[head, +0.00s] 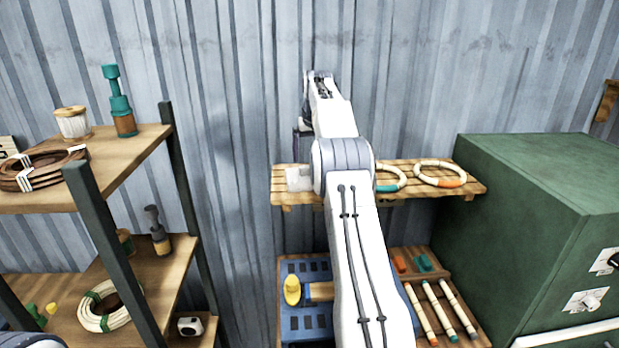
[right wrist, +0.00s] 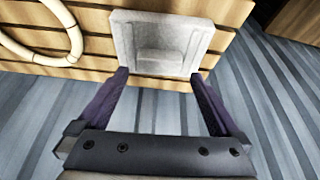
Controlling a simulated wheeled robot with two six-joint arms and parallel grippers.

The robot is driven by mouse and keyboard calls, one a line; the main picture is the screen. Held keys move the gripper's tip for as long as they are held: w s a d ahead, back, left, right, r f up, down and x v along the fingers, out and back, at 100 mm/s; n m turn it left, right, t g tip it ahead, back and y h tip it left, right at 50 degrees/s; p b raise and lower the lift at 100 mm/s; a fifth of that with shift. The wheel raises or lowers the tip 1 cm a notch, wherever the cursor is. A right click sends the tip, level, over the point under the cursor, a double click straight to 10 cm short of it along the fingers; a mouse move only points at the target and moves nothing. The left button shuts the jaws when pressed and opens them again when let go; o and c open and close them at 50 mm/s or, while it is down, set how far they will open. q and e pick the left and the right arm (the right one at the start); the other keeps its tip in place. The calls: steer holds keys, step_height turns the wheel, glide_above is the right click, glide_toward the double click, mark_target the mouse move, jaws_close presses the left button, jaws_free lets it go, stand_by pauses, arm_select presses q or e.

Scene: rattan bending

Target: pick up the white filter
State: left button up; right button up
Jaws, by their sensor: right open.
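The white filter (head: 299,178) is a pale, squarish block at the left end of the slatted wooden shelf (head: 452,191) on the wall. In the right wrist view the filter (right wrist: 160,22) shows as a square with a recessed middle, lying on the slats at the shelf edge. My right gripper (right wrist: 158,75) is open, its two purple-grey fingers at either side of the filter's near edge. Nothing is held between them. In the head view my right arm hides most of that gripper. My left gripper is out of view.
Pale rings (head: 440,173) lie on the same shelf, right of the filter. Below are a blue perforated tray (head: 292,324) and several coloured sticks (head: 436,312). A green cabinet (head: 530,190) stands right, and a wooden rack (head: 115,160) with tools and coils left.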

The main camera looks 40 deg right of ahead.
steer(key=p+x, duration=0.2)
steer(key=x, duration=0.3)
steer(key=shift+r, duration=0.1)
steer(key=shift+w+f, duration=0.15)
steer(key=shift+f, duration=0.1)
steer(key=c, duration=1.2)
steer(key=shift+o, duration=0.2)
steer(key=shift+r, duration=0.1)
